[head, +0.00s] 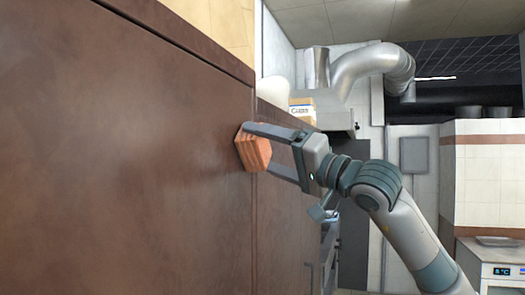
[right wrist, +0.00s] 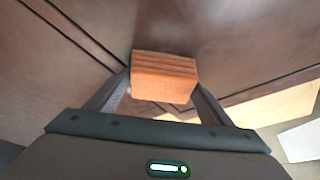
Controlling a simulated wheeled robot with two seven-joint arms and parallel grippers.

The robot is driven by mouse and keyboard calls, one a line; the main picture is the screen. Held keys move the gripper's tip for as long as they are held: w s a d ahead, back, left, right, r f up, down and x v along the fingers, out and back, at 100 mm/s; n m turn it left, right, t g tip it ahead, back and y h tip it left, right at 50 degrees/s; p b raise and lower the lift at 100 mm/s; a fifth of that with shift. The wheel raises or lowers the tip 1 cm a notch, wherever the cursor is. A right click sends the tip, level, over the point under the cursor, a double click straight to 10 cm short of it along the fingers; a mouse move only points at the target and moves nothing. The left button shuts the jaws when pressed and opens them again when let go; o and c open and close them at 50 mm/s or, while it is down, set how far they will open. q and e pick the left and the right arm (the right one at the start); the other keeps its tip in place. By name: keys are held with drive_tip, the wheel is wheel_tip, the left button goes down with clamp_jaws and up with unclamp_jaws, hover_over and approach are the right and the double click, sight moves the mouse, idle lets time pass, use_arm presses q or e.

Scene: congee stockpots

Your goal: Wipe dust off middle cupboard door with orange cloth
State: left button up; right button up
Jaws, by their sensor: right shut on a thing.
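The orange cloth (head: 255,153) is a folded, layered block held in my right gripper (head: 258,148). My right gripper is shut on it, one finger on each side, and the cloth is against or very close to the brown cupboard front, near a seam between panels. The cloth also shows in the right wrist view (right wrist: 163,80), between the fingers and at the brown surface. A large brown cupboard door (head: 120,160) fills the left of the head view; I cannot tell for certain whether it is the middle one. Faint paler smudges show on it. My left gripper is out of view.
Another brown panel (head: 283,225) lies beyond the seam. A cardboard box (head: 302,108) stands past the cupboard's edge. A silver duct (head: 372,67) runs behind, and a counter appliance with a display (head: 502,271) is at the lower right. The large door's face is clear of obstacles.

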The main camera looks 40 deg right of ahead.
sight(271, 150)
drive_tip(key=shift+w+d, duration=0.5)
drive_tip(key=shift+d, duration=0.35)
drive_tip(key=shift+w+d+b, duration=0.3)
drive_tip(key=shift+w+d, duration=0.1)
drive_tip(key=shift+d, duration=0.35)
drive_tip(key=shift+d, duration=0.1)
drive_tip(key=shift+w+d, duration=0.45)
drive_tip(key=shift+d, duration=0.25)
drive_tip(key=shift+w+d, duration=0.4)
drive_tip(key=shift+d, duration=0.4)
drive_tip(key=shift+d, duration=0.1)
drive_tip(key=shift+w+d, duration=0.45)
drive_tip(key=shift+d, duration=0.35)
drive_tip(key=shift+w+d, duration=0.4)
drive_tip(key=shift+d, duration=0.35)
